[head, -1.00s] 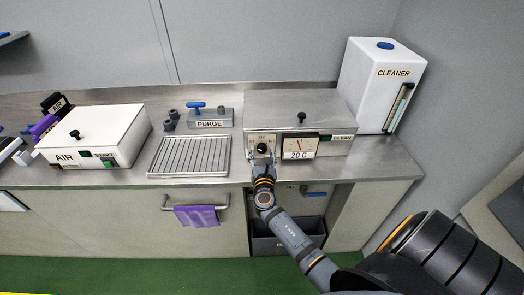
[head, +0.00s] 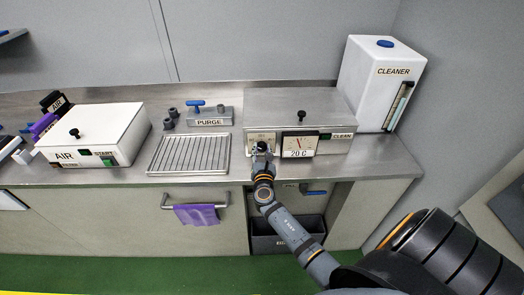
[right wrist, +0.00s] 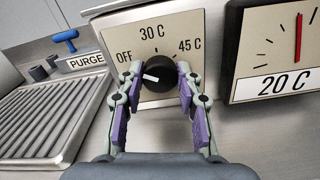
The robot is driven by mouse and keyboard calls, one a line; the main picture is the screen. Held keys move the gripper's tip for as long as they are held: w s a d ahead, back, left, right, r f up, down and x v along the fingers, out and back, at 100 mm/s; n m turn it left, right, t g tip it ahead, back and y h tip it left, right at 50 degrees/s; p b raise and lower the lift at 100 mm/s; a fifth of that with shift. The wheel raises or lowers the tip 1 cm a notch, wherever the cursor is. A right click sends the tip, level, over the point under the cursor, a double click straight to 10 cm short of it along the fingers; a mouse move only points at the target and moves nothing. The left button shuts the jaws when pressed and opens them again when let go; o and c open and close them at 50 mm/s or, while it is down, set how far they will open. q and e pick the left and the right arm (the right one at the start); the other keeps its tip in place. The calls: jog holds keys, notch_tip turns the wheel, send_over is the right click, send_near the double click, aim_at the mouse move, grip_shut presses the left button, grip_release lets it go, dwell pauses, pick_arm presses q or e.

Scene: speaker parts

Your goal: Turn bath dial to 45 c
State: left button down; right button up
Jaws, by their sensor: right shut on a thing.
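The bath dial is a round black knob (right wrist: 155,76) with a white mark, on a pale plate (right wrist: 147,45) labelled OFF, 30 C and 45 C. The mark lies on the left, OFF side of the knob. My right gripper (right wrist: 159,80) has its purple-padded fingers on both sides of the knob and is shut on it. In the head view my right gripper (head: 261,149) is at the front of the metal bath (head: 270,108) and mostly hides the dial. The gauge (right wrist: 276,50) to its right reads 20 C, with a red needle. My left gripper is not in view.
A ridged drain tray (head: 189,154) and a PURGE block (head: 209,118) with a blue handle stand left of the bath. A white CLEANER tank (head: 381,84) stands at right. A white AIR box (head: 95,133) is at far left. A purple cloth (head: 196,214) hangs below the counter.

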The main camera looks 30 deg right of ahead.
jog(key=m+b, duration=0.2)
jog(key=shift+f+m, duration=0.2)
jog(key=shift+m, duration=0.2)
jog(key=m+b, duration=0.2)
jog(key=shift+m, duration=0.4)
jog(key=m+b, duration=0.4)
jog(key=m, duration=0.1)
jog(key=m+b, duration=0.4)
jog(key=m, duration=0.1)
jog(key=shift+f+m, duration=0.15)
jog(key=shift+m, duration=0.25)
jog(key=m+b, duration=0.4)
jog(key=m, duration=0.1)
jog(key=shift+m, duration=0.4)
jog(key=shift+b, duration=0.35)
jog(key=shift+m+b, duration=0.35)
jog(key=shift+m, duration=0.45)
jog(key=shift+r, duration=0.2)
